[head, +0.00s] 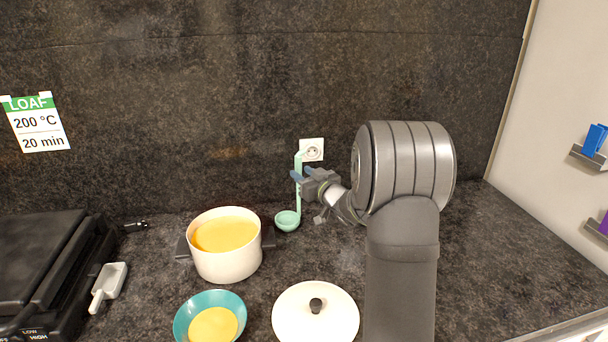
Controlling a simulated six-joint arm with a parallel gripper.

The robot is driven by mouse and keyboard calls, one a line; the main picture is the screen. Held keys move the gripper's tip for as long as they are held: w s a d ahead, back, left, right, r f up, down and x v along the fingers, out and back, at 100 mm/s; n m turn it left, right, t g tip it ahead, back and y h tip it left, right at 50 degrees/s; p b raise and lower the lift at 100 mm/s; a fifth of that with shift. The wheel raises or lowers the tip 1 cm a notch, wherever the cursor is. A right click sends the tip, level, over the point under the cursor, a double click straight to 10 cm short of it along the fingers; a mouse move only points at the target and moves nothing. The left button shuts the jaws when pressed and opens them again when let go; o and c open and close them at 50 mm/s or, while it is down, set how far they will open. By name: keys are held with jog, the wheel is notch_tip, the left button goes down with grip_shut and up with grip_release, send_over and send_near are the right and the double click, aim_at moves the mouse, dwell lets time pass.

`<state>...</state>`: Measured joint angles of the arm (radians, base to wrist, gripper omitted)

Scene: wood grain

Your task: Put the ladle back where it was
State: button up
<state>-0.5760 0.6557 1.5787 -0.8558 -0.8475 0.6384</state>
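The mint-green ladle (287,221) is upright in the head view, to the right of the pot, with its cup at the bottom and its handle rising toward the wall outlet. My gripper (301,175) has its blue-grey fingers on either side of the upper handle and looks shut on it. I cannot tell for sure whether the cup touches the counter. The white pot (228,263) holds yellow-orange soup and has dark side handles. A teal bowl (182,325) in front of it also holds yellow soup.
A white lid (290,316) with a black knob lies right of the bowl. A white spoon rest (108,285) sits at left beside a black appliance (45,260). The dark wall with an outlet (312,150) is close behind the gripper. The counter at right is clear.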

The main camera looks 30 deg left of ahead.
aim_at(300, 160)
jog(key=shift+d+r, duration=0.1)
jog(key=shift+r, duration=0.15)
jog(key=v, duration=1.1)
jog(key=shift+d, duration=0.4)
jog(key=shift+s, duration=0.15)
jog(key=x, duration=1.2)
jog(key=shift+s+a+f, duration=0.1)
jog(key=shift+f, duration=0.05)
notch_tip(300, 160, up, 2)
jog(key=shift+r, duration=0.9)
